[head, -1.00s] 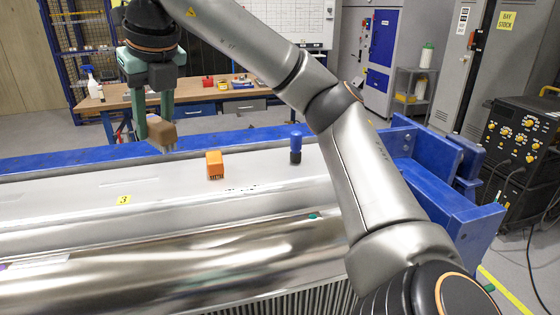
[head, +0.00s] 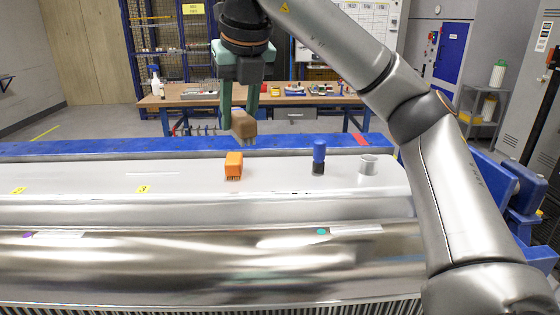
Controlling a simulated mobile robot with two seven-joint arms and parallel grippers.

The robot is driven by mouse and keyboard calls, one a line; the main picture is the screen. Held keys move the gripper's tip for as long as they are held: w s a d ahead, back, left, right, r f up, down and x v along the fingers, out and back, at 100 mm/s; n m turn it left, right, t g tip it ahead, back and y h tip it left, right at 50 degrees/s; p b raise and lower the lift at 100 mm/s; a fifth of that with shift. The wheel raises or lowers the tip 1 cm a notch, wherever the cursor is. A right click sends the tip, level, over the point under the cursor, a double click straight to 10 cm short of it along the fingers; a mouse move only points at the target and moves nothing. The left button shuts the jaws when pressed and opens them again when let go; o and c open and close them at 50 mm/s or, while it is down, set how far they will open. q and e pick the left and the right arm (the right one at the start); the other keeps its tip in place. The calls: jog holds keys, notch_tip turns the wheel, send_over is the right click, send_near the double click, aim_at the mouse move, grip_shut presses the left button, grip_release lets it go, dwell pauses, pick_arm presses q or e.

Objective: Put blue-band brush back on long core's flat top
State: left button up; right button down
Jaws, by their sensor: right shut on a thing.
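My right gripper (head: 239,112) points down with its green fingers shut on a brown block-shaped brush (head: 243,127). The brush hangs above the far part of the long core's flat top (head: 100,178), behind an orange block brush (head: 233,164) standing there with dark bristles down. I see no blue band on the held brush from this side. A round blue-topped piece with a dark lower part (head: 319,157) stands upright on the flat top, to the right of the orange brush. My left gripper is not in view.
A grey ring-shaped piece (head: 368,165) stands near the flat top's right end. A blue beam (head: 90,149) runs behind the core. My right arm covers the right side. A workbench (head: 190,99) stands behind.

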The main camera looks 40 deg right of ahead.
jog(key=w+d+f, duration=0.1)
jog(key=d+f, duration=0.1)
jog(key=d, duration=0.1)
jog(key=d+f+b, duration=0.1)
jog(key=d+f, duration=0.2)
jog(key=w+d+f+b, duration=0.1)
jog(key=d+f, duration=0.1)
jog(key=d, duration=0.1)
jog(key=shift+w+d+f, duration=0.3)
jog(key=shift+d, duration=0.1)
jog(key=f, duration=0.1)
jog(key=d+f, duration=0.1)
jog(key=f, duration=0.1)
jog(key=shift+f+b, duration=0.3)
jog(key=shift+b, duration=0.05)
jog(key=shift+w+a+f, duration=0.1)
jog(key=shift+a+f, duration=0.05)
jog(key=shift+f, duration=0.05)
jog(key=shift+f, duration=0.2)
jog(key=c, duration=0.5)
grip_release()
jog(key=shift+r, duration=0.5)
jog(key=shift+p+v, duration=1.95)
jog(key=shift+v, duration=3.8)
